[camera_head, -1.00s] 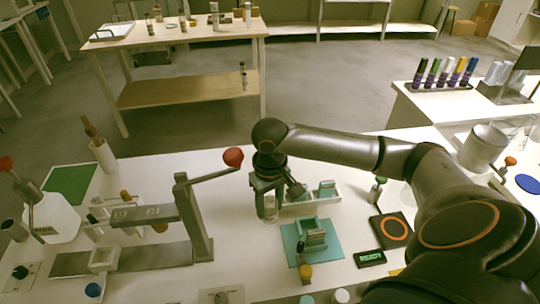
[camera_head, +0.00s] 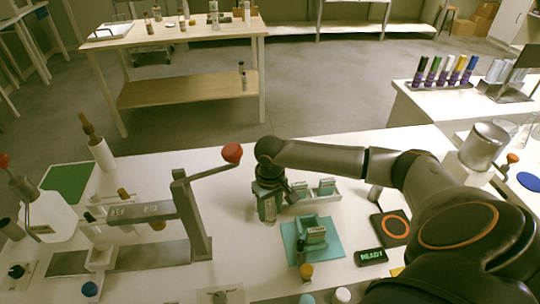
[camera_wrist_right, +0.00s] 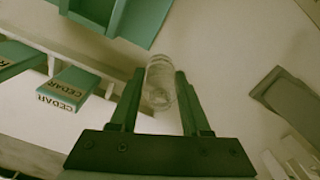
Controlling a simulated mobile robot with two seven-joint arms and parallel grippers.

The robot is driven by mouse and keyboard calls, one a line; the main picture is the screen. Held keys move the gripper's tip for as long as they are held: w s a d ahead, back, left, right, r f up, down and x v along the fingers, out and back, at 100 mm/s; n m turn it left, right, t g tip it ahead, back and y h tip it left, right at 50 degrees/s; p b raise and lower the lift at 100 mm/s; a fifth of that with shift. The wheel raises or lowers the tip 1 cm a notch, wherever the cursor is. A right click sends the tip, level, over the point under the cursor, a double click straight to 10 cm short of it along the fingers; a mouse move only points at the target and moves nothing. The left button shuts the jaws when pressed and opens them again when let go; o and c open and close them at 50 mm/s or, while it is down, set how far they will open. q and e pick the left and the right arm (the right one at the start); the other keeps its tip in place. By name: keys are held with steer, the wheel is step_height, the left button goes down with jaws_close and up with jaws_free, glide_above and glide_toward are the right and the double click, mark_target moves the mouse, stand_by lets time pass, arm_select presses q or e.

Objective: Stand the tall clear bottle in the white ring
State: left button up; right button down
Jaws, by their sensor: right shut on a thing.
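My right gripper (camera_head: 268,200) is shut on a clear bottle (camera_wrist_right: 161,82). In the right wrist view the bottle is between the two green fingers and looks like clear glass. In the head view the bottle (camera_head: 270,212) shows below the gripper, roughly upright, just right of the lever press. I cannot tell whether its base touches the table. I cannot make out the white ring for certain in either view. My left gripper is not in view.
A white tray (camera_head: 325,199) with green CEDAR boxes (camera_head: 327,186) is close to the right of my gripper. A teal mat (camera_head: 330,247) with a teal holder lies in front. The lever press (camera_head: 190,215) with a red knob (camera_head: 232,153) stands left.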

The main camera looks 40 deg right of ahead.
steer(key=shift+c, duration=1.8)
jaws_free()
steer(key=shift+f, duration=0.1)
